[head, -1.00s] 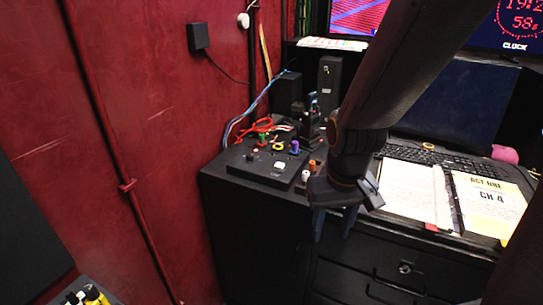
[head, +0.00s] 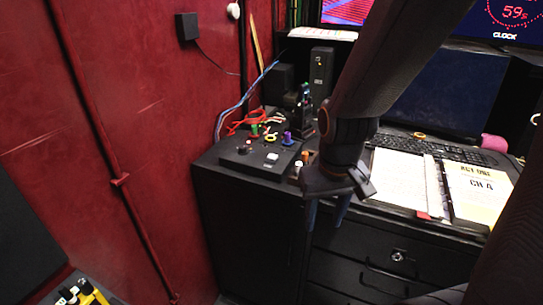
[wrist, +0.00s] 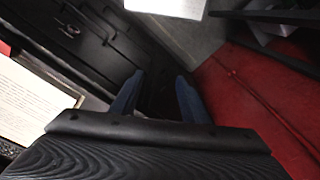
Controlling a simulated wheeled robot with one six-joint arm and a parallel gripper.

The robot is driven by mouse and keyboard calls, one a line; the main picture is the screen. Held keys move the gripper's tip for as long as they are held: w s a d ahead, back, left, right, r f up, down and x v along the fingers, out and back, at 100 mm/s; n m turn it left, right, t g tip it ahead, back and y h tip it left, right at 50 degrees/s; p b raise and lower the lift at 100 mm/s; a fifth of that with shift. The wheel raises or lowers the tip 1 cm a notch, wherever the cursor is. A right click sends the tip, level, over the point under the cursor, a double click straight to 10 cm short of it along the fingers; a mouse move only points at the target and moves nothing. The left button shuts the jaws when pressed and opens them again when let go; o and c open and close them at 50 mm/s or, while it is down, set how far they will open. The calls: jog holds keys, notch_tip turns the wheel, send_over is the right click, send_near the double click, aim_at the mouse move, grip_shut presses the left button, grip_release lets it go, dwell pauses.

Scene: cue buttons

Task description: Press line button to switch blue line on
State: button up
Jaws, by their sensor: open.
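A black control box (head: 236,163) sits on the left end of the black cabinet top in the head view. It carries a white square button (head: 272,157), a purple knob (head: 287,138), a yellow ring-shaped control (head: 270,137) and other small controls. I cannot read any label, so I cannot tell which is the line button. My gripper (head: 325,218) hangs in front of the cabinet, right of the box and lower than it. Its fingers point down, apart and empty. The wrist view also shows the open fingers (wrist: 157,88), with no button between them.
An open binder (head: 430,183), a keyboard (head: 440,147) and a pink object (head: 494,143) lie on the desk to the right. Small orange and white items (head: 301,163) stand between the box and my arm. Red and blue cables and the red wall (head: 140,110) border the left.

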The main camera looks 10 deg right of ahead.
grip_shut()
dwell(1.6)
